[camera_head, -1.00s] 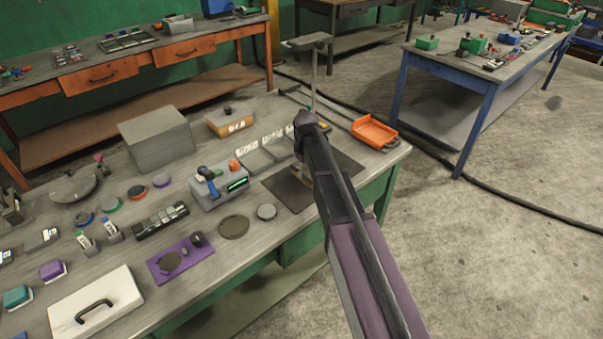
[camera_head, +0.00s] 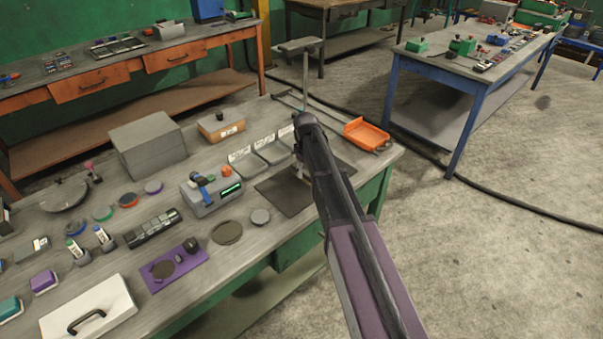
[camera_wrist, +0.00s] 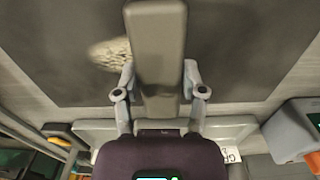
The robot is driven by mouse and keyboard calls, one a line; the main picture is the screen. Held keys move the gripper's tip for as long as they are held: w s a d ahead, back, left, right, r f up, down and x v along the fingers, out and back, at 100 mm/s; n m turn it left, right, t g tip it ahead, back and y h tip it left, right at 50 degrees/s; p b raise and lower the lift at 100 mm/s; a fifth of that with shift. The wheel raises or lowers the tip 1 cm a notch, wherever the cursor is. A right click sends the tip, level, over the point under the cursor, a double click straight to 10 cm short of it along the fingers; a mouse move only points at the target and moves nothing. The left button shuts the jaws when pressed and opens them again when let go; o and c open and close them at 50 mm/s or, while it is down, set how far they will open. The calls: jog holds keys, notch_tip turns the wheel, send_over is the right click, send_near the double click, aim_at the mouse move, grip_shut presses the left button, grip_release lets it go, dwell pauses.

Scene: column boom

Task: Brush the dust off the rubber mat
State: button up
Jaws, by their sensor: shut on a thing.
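The rubber mat (camera_head: 285,195) is a dark flat rectangle near the right end of the bench. It also fills much of the wrist view (camera_wrist: 60,70). A pale speckled patch of dust (camera_wrist: 110,52) lies on it, partly hidden behind the thing I hold. My gripper (camera_wrist: 160,88) is over the mat, shut on a long grey-brown bar that looks like the brush (camera_wrist: 158,45). Its bristles are not visible, so I cannot tell whether it touches the mat. In the head view my arm hides most of the gripper and brush.
An orange dustpan (camera_head: 366,134) lies behind the mat to the right. A tall T-shaped stand (camera_head: 305,75) rises behind my arm. Labelled trays (camera_head: 262,150) and a grey device with a green display (camera_head: 212,190) are left of the mat. Several small items crowd the bench's left side.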

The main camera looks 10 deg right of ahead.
jog(key=shift+w+d, duration=0.25)
jog(key=shift+d, duration=0.05)
jog(key=shift+d, duration=0.1)
jog(key=shift+w+d, duration=0.45)
jog(key=shift+d, duration=0.2)
jog(key=shift+w+d, duration=0.45)
jog(key=shift+d, duration=0.2)
jog(key=shift+w+d, duration=1.05)
jog(key=shift+d, duration=0.25)
